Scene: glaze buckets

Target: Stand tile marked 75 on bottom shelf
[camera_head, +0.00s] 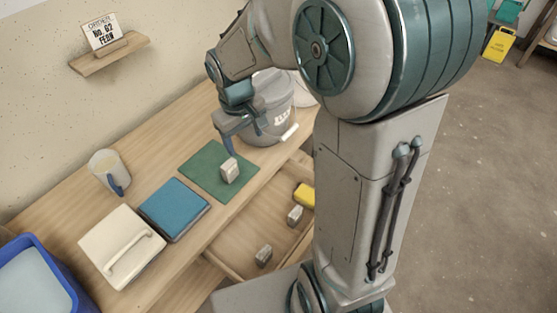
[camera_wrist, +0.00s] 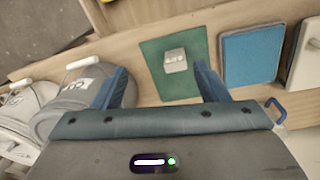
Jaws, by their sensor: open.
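A small pale block-like tile (camera_head: 229,171) sits on a green mat (camera_head: 201,178) on the wooden bench. In the wrist view the tile (camera_wrist: 175,61) has a faint mark on top, too small to read, so I cannot tell whether it is 75. My gripper (camera_head: 227,147) is just above and behind it in the head view. In the wrist view my gripper (camera_wrist: 162,82) has its fingers apart and empty, with the tile ahead of the gap. Two similar blocks (camera_head: 295,215) (camera_head: 264,255) lie in an open drawer. A wall shelf (camera_head: 88,64) carries a sign; no lower shelf is identifiable.
Grey buckets (camera_wrist: 78,102) stand beside the mat, close to my gripper. A yellow item (camera_head: 305,196) lies in the drawer.

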